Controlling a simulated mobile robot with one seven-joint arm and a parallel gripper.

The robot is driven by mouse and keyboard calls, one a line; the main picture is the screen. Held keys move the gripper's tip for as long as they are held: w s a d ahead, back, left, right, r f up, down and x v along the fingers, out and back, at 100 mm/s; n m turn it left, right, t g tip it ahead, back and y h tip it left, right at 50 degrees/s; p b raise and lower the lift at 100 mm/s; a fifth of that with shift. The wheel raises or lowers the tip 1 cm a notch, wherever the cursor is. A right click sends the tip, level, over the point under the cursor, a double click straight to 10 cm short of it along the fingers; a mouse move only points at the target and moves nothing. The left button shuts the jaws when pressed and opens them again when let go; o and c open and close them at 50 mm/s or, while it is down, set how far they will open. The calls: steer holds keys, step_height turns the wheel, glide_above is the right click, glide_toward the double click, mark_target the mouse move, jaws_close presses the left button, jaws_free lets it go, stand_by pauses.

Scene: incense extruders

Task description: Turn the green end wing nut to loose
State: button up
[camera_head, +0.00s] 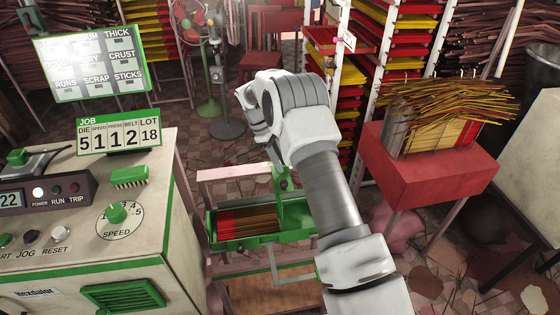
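My arm reaches up from the bottom right and bends at a white and grey joint over the middle of the picture. My gripper's fingers cannot be made out; they seem hidden behind the arm's bent end. Below that bend stands a green machine part (290,209), an upright bracket partly covered by my arm. A small green piece (281,177) shows at its top, close beside my arm in the picture. I cannot tell whether this is the green end wing nut, or whether anything touches it. No wing nut shape shows clearly.
A green tray (226,243) holds brown, red-ended sticks left of the bracket. A control cabinet (150,250) with a green SPEED knob (116,213) fills the left. A red stand (405,170) bears stick bundles at right. Racks stand behind.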

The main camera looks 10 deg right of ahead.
steer(key=shift+r, duration=0.1)
steer(key=p+v, duration=0.2)
steer(key=v, duration=1.5)
steer(key=shift+a, duration=0.15)
steer(key=shift+r, duration=0.1)
steer(key=s+d+r+m+t+y, duration=0.1)
steer(key=s+d+r+m+t, duration=0.15)
steer(key=s+r, duration=0.65)
steer(key=s+d+r+m+t+y, duration=0.1)
steer(key=s+d+r+m+t, duration=0.15)
steer(key=s+r, duration=0.6)
steer(key=s+f+m+t, duration=0.1)
steer(key=s+m, duration=0.1)
steer(key=s, duration=0.5)
steer(key=s+d+f+m+t+y, duration=0.1)
steer(key=s+f+m, duration=0.1)
steer(key=s, duration=0.5)
steer(key=s+f+m, duration=0.1)
steer(key=s+m, duration=0.2)
steer(key=s, duration=0.5)
steer(key=shift+d+f+t+y, duration=0.2)
steer(key=shift+f+t+y, duration=0.15)
steer(key=shift+t+y, duration=0.05)
